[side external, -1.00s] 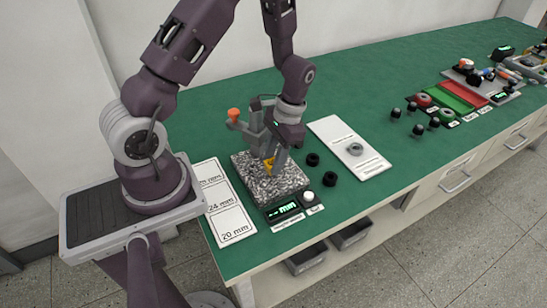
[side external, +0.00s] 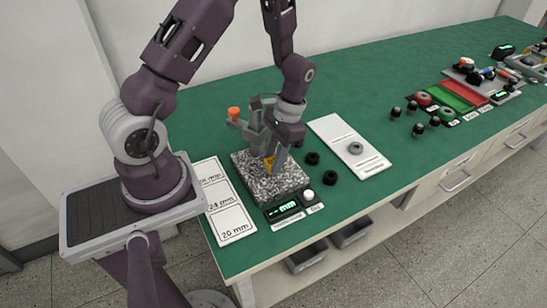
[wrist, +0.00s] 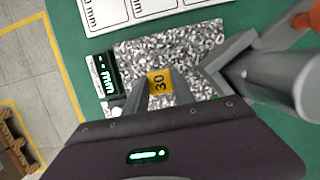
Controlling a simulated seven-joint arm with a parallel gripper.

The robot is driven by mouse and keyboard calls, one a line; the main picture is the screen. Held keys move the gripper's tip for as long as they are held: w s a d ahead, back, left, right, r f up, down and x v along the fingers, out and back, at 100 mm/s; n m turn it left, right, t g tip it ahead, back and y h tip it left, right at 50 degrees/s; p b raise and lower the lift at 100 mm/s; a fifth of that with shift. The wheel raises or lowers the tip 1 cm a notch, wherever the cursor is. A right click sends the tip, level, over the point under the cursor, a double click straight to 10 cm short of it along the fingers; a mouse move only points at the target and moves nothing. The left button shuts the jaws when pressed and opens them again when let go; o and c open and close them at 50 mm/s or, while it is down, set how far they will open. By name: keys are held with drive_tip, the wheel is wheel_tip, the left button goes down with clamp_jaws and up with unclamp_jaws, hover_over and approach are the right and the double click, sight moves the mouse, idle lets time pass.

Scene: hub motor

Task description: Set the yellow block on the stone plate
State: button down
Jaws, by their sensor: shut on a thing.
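The yellow block (wrist: 159,82), marked 30, is between the fingers of my gripper (wrist: 162,88) in the wrist view. In the side view my gripper (side external: 270,160) is shut on the block (side external: 268,163), of which only a small part shows. The stone plate (side external: 256,186) is a speckled grey slab under the gripper; it also shows in the wrist view (wrist: 135,55). The block is over the plate's surface. I cannot tell whether its underside touches the stone.
A height gauge display (side external: 283,210) and white knob (side external: 308,195) stand at the plate's front edge. An orange-tipped part (side external: 234,113) stands behind the plate. Two black rings (side external: 312,158) lie to the right, near a white card with a grey ring (side external: 355,148). Size cards (side external: 230,222) lie left.

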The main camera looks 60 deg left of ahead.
drive_tip(key=shift+f, duration=0.6)
idle(0.7)
idle(0.3)
drive_tip(key=c, duration=1)
unclamp_jaws()
drive_tip(key=shift+o, duration=0.6)
drive_tip(key=o, duration=0.3)
drive_tip(key=shift+a+r, duration=0.1)
drive_tip(key=shift+r, duration=3.45)
